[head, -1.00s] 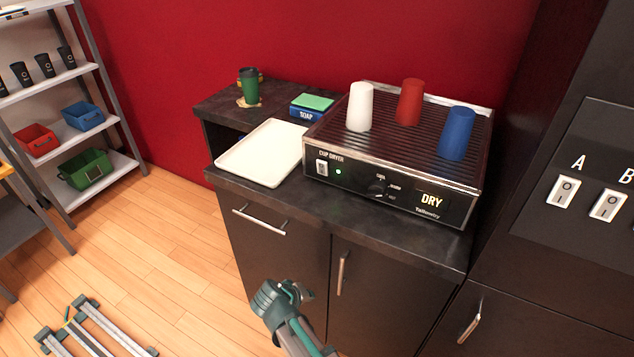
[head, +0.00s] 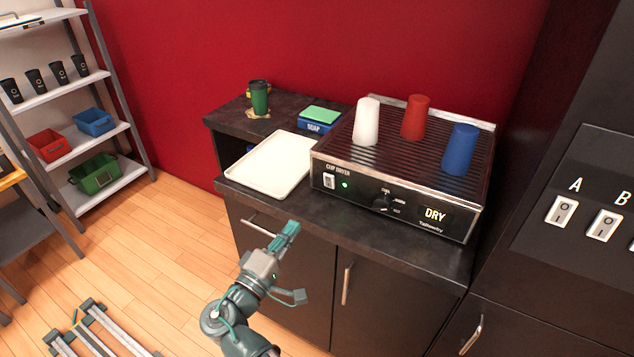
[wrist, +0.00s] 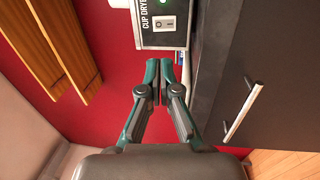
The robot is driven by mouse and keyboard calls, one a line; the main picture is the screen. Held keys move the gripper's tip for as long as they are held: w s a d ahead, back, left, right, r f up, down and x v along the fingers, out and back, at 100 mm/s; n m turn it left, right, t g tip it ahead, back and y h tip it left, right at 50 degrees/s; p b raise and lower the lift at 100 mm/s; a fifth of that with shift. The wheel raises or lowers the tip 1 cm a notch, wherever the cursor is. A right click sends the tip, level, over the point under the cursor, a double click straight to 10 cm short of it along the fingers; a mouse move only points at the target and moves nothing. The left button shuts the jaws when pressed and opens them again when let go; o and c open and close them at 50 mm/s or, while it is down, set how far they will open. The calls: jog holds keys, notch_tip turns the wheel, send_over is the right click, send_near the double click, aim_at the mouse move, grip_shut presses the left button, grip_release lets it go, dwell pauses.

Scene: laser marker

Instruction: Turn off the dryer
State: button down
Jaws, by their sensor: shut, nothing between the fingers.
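The cup dryer (head: 335,207) stands on the dark counter. Its front panel has a white power switch (head: 328,181) at the left end, a lit green light (head: 345,185), a knob (head: 382,203) and a screen reading DRY (head: 434,215). The switch also shows near the top of the wrist view (wrist: 164,23). My gripper (head: 292,228) is shut and empty. It is in front of the counter, below and to the left of the switch, apart from the dryer. In the wrist view its fingertips (wrist: 159,66) point toward the switch.
White (head: 367,122), red (head: 415,117) and blue (head: 460,150) cups stand upside down on the dryer. A white tray (head: 268,165) lies to its left. Cabinet handles (head: 347,283) stick out below the counter. Switches A (head: 561,210) and B (head: 604,225) are on the right panel.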

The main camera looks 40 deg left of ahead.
aim_at(328, 178)
jog(key=shift+r, duration=0.15)
jog(key=w+p, duration=0.1)
jog(key=w, duration=0.3)
jog(key=w+a+r+p, duration=0.1)
jog(key=w, duration=0.4)
jog(key=w+r+p, duration=0.1)
jog(key=w, duration=0.3)
jog(key=shift+w+a, duration=0.35)
jog(key=shift+r, duration=0.1)
